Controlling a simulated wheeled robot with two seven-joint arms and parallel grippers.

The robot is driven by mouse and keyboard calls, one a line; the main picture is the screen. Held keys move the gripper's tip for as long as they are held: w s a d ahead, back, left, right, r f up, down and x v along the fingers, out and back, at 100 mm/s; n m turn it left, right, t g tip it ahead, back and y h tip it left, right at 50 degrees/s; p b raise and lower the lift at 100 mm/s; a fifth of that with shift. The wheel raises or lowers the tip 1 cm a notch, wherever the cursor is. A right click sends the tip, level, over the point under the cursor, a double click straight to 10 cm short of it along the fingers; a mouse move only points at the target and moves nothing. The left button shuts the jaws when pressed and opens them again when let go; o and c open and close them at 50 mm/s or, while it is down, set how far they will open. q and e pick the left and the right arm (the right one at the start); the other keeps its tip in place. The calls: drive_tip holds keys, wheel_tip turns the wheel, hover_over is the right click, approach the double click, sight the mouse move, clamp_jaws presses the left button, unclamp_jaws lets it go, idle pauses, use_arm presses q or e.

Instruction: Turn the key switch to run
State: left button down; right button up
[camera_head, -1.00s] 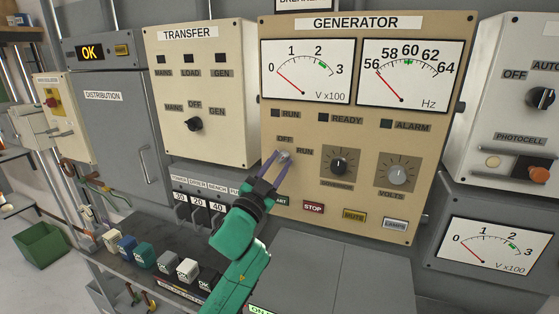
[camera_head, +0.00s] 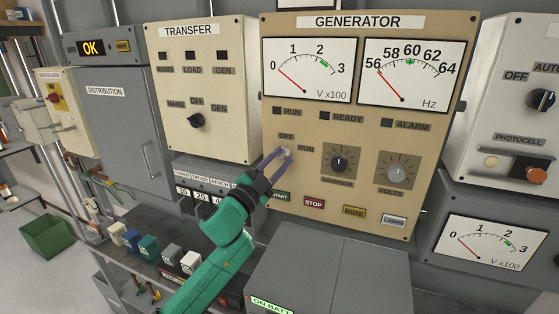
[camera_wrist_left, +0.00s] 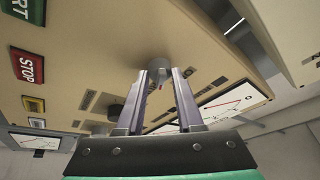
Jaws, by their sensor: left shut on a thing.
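The key switch (camera_head: 287,152) is a small silvery knob on the beige generator panel (camera_head: 345,20), between the OFF label (camera_head: 286,136) and the RUN label (camera_head: 306,149). My left gripper (camera_head: 281,156), with purple fingers on a green arm, is shut on it. In the left wrist view the round metal switch (camera_wrist_left: 156,72) shows at the tips of the two fingers (camera_wrist_left: 161,78), with a small red mark near it. The fingers partly cover the switch, so its exact pointing is hard to read. My right gripper is not in view.
The START (camera_head: 281,196) and STOP (camera_head: 314,202) buttons sit just below my gripper. The governor knob (camera_head: 339,163) is close on the right. The transfer box (camera_head: 210,85) stands to the left. Both generator meter needles rest at the low end.

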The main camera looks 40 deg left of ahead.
use_arm(q)
drive_tip(key=c, duration=0.5)
unclamp_jaws()
drive_tip(key=shift+c, duration=0.2)
drive_tip(key=shift+f, duration=0.1)
drive_tip(key=a+b+v, duration=0.1)
drive_tip(key=b+v, duration=0.5)
drive_tip(key=v, duration=0.8)
drive_tip(key=shift+s+d, duration=0.25)
drive_tip(key=shift+d, duration=0.2)
drive_tip(key=shift+a, duration=0.1)
